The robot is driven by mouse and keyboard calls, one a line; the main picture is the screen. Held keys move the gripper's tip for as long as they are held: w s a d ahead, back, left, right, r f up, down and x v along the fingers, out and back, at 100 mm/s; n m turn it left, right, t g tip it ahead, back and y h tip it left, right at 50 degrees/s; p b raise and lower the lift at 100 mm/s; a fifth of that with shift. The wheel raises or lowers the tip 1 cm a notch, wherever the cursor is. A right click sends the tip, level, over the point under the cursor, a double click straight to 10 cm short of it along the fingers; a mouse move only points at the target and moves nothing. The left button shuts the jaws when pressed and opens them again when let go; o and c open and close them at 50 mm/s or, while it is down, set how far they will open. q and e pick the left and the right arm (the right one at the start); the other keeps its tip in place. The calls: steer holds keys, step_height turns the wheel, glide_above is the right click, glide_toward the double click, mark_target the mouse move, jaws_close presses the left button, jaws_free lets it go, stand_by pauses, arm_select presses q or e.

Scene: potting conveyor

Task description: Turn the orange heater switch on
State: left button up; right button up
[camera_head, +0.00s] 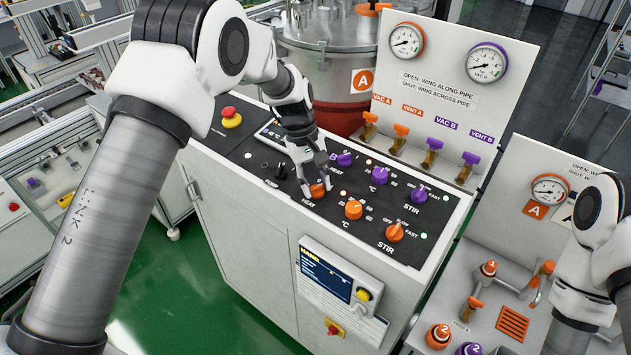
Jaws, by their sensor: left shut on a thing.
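The orange heater switch (317,191) is a knob on the black sloped panel, at the front row's left, above the label "HEAT". My left gripper (314,184) comes down over it from above and is shut on it. The fingers cover part of the knob, so its pointer direction cannot be told. My right arm shows at the right edge, but its gripper is out of the picture.
Close by are a purple heat knob (344,159), an orange temperature knob (353,209), an orange stir knob (394,232) and a purple temperature knob (380,175). A red emergency button (231,117) stands at the panel's left. Valves and gauges rise behind.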

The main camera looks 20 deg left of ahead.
arm_select(q)
steer(key=o, duration=1.2)
steer(key=shift+c, duration=0.2)
steer(key=v, duration=1.2)
steer(key=shift+a+f, duration=0.1)
